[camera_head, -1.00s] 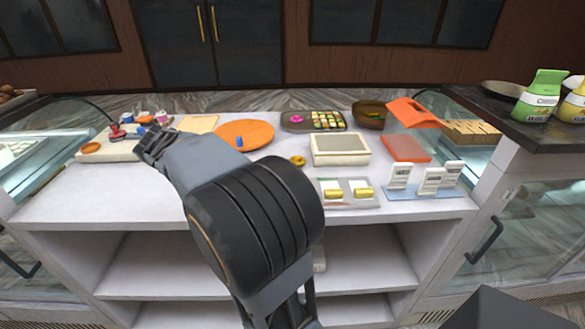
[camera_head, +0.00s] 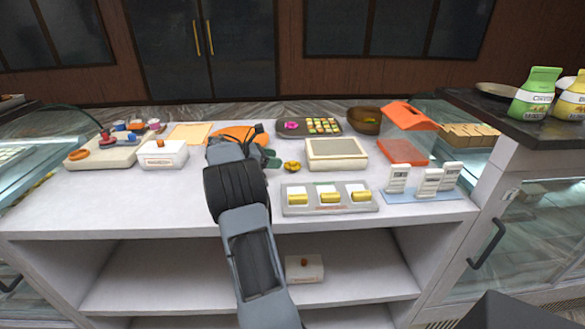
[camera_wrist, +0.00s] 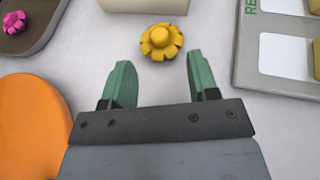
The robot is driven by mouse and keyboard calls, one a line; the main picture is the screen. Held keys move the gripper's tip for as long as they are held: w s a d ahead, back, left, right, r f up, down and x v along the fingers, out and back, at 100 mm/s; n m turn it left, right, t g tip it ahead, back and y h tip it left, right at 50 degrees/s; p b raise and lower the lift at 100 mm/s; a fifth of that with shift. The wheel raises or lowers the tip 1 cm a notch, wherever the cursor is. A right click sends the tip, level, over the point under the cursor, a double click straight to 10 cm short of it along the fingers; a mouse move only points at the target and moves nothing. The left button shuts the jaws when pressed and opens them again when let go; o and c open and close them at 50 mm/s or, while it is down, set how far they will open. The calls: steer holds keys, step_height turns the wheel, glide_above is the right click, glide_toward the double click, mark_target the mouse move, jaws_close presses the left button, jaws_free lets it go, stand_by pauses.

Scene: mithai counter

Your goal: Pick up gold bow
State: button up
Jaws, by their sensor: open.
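The gold bow (camera_head: 292,166) lies on the white counter, just right of my gripper in the head view. In the wrist view the gold bow (camera_wrist: 161,42) sits ahead of my open fingers, near the line between them, and apart from both. My gripper (camera_wrist: 160,75) has two green fingers spread wide with nothing between them. In the head view my gripper (camera_head: 266,160) is partly hidden by my own arm, low beside the orange plate.
An orange round plate (camera_wrist: 30,120) is left of my gripper. A grey tray with gold pieces (camera_head: 330,209) is to the front right. A dark tray with a pink bow (camera_head: 290,136) is at the back.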

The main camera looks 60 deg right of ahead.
mark_target(292, 162)
steer(key=shift+x, duration=3.55)
steer(key=c, duration=1)
